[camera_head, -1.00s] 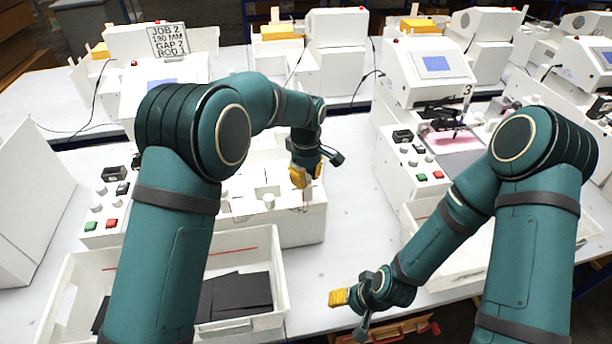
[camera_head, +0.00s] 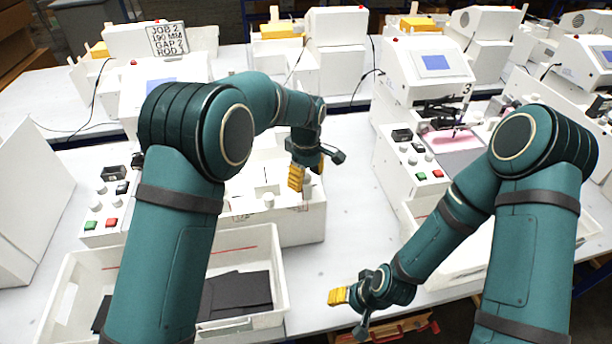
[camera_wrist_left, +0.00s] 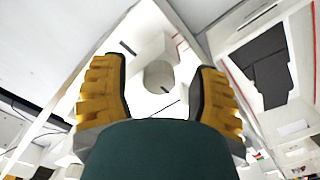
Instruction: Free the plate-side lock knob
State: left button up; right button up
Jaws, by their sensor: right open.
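My left gripper (camera_head: 307,179) hangs just above the right end of a white plotter machine (camera_head: 300,225), its yellow fingers apart. In the left wrist view, a round white knob (camera_wrist_left: 158,76) shows between the two open fingers, with a gap on each side. Short white knobs stand on the machine in the head view, one left of the gripper (camera_head: 268,200) and one just below it (camera_head: 307,194). I cannot tell from marking which is the plate-side lock knob. My right gripper (camera_head: 338,297) is open and empty, low near the table's front edge.
A white bin (camera_head: 278,262) with dark sheets (camera_head: 240,294) stands in front of the machine. A button panel (camera_head: 108,205) is at its left. A second plotter (camera_head: 400,165) stands to the right. Bare table (camera_head: 350,205) lies between the machines.

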aim_at(306, 176)
pick_arm(q)
jog(key=shift+r, duration=0.15)
notch_tip(306, 176, up, 12)
dwell(0.5)
dwell(0.3)
